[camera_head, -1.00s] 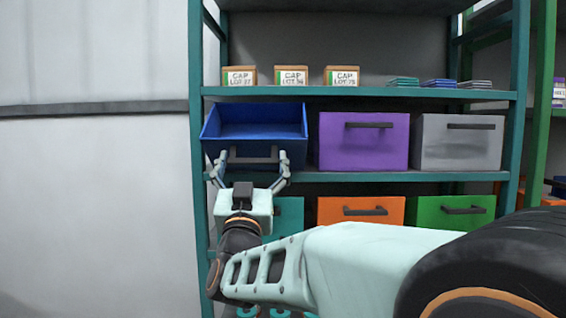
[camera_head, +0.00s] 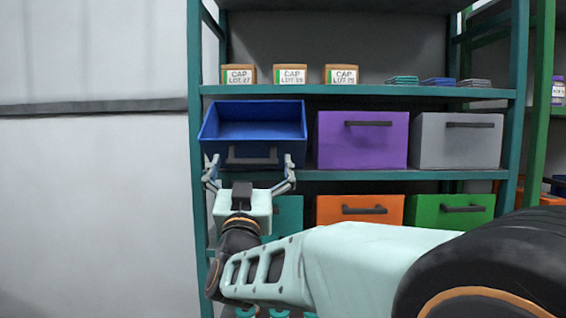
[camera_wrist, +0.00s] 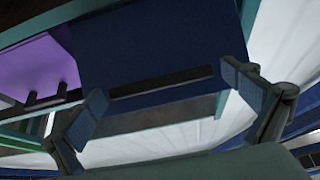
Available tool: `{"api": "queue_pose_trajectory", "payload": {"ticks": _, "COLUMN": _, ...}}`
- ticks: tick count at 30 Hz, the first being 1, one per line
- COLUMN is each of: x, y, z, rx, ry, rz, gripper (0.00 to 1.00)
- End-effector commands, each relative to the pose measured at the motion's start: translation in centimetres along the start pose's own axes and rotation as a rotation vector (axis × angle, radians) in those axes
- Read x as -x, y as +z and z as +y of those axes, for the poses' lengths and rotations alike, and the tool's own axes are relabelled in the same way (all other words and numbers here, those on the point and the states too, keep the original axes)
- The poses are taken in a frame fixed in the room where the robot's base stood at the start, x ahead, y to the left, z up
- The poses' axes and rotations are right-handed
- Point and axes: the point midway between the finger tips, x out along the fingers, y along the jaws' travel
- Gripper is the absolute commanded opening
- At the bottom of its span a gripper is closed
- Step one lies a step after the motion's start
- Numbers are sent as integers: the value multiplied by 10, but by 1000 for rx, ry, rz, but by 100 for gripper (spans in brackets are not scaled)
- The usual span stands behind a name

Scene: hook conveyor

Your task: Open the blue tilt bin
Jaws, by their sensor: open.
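The blue tilt bin (camera_head: 256,131) sits on the middle shelf at the left end, tipped forward so its open top and inside show. Its dark bar handle (camera_head: 252,156) is on the lower front. My gripper (camera_head: 250,172) is open just in front of and slightly below the handle, with its fingers spread to either side and nothing held. In the wrist view the bin's blue front (camera_wrist: 155,50) and the dark handle (camera_wrist: 160,82) lie beyond and between my open fingers (camera_wrist: 165,105), with no contact visible.
A purple bin (camera_head: 362,141) and a grey bin (camera_head: 457,143) stand to the right, closed. Below are teal (camera_head: 287,215), orange (camera_head: 360,212) and green (camera_head: 452,212) bins. Small labelled boxes (camera_head: 290,75) stand on the shelf above. A teal rack post (camera_head: 197,150) is close at left.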

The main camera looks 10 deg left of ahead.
Motion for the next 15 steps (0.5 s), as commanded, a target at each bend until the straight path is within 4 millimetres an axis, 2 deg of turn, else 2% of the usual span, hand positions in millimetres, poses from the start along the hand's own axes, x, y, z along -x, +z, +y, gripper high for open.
{"api": "queue_pose_trajectory", "payload": {"ticks": 4, "x": 4, "y": -1, "z": 0, "rx": -1, "ry": 0, "rz": 2, "gripper": 100}}
{"api": "queue_pose_trajectory", "payload": {"ticks": 7, "x": 16, "y": -1, "z": -1, "rx": -1, "ry": -1, "rz": 1, "gripper": 100}}
{"api": "queue_pose_trajectory", "payload": {"ticks": 15, "x": 69, "y": -1, "z": -1, "rx": -1, "ry": -3, "rz": -1, "gripper": 100}}
